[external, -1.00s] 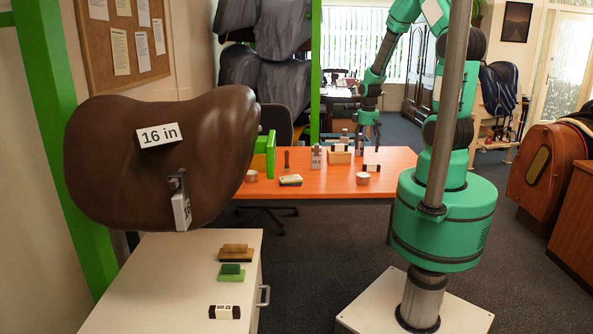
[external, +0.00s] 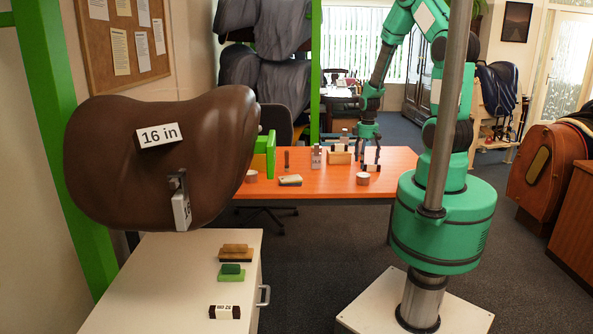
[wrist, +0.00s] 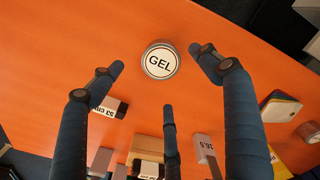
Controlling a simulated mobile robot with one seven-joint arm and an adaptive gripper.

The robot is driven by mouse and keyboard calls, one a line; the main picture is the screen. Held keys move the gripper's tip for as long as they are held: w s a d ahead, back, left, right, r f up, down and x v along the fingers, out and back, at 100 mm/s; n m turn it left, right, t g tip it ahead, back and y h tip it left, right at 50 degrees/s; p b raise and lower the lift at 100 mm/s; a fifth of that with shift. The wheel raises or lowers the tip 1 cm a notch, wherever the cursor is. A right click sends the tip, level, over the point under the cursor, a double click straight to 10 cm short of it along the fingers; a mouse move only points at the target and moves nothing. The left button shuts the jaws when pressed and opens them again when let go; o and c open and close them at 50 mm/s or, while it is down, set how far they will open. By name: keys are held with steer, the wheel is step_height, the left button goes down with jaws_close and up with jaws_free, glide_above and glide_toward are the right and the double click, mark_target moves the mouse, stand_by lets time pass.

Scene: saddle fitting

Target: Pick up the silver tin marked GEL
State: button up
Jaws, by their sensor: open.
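The silver tin marked GEL (wrist: 160,61) lies flat with its white lid label facing up in the wrist view. In the external view the tin (external: 363,178) sits near the front right of the orange table. My gripper (wrist: 158,76) is open and empty above the table. In the wrist view two fingertips flank the tin left and right, and a third finger points at it from below. The fingers look apart from the tin. In the external view my gripper (external: 368,156) hangs just beyond and above it.
A dark block marked 53 cm (wrist: 110,106) lies close by the left finger. A grey 36.5 block (wrist: 204,148) and a wooden block (wrist: 147,147) stand beyond the tin. A second tin (external: 251,176) and a sponge-like pad (external: 290,180) are farther left on the orange table (external: 325,190).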

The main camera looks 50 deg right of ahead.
mark_target(363, 174)
steer(key=shift+f, duration=1.6)
steer(key=shift+w+f+b, duration=0.15)
steer(key=shift+f+b, duration=0.95)
steer(key=shift+f, duration=1.5)
steer(key=c, duration=1.4)
